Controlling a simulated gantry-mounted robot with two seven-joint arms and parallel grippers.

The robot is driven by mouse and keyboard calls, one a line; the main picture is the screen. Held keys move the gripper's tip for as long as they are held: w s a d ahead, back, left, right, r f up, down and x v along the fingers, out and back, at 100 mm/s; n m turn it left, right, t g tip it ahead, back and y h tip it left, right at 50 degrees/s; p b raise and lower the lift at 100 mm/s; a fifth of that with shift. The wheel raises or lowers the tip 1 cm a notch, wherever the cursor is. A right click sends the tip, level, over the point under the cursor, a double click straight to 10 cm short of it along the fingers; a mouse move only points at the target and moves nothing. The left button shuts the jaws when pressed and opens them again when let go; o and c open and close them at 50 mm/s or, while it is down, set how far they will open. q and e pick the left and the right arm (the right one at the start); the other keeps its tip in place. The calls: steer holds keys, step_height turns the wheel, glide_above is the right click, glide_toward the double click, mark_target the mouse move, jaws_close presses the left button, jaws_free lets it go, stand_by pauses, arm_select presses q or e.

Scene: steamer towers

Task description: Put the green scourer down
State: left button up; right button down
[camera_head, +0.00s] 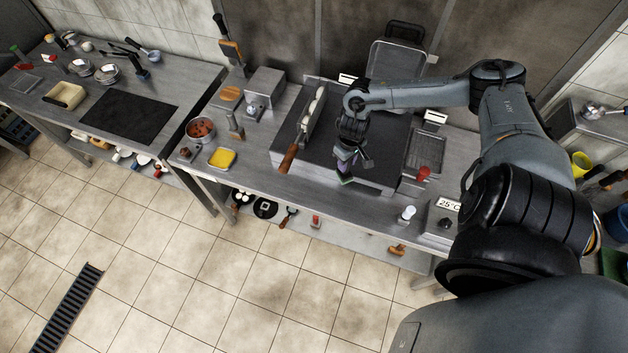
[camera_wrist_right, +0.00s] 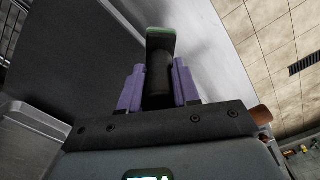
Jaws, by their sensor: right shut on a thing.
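My right gripper (camera_head: 350,168) is over the front part of the dark griddle plate (camera_head: 375,176) in the head view. In the right wrist view its purple fingers (camera_wrist_right: 158,88) are shut on the black handle of the green scourer (camera_wrist_right: 161,40). The scourer's green pad shows as a thin edge at the far end of the handle. In the head view only a small bit of green (camera_head: 346,180) shows below the fingers. Whether the pad touches a surface cannot be told. My left gripper is in neither view.
A basket with a wooden handle (camera_head: 287,160) lies left of the gripper. A wire rack (camera_head: 425,150) and a red-topped item (camera_head: 423,173) stand to the right. A yellow tray (camera_head: 222,158) and a pot of red food (camera_head: 200,129) are further left. The counter's front strip is mostly bare.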

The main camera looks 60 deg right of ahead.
steer(key=w+a+f, duration=0.4)
steer(key=w+f, duration=0.5)
steer(key=f, duration=0.1)
steer(key=shift+w+a, duration=0.3)
steer(key=shift+f, duration=0.2)
steer(key=c, duration=0.8)
jaws_free()
steer(key=shift+r, duration=0.1)
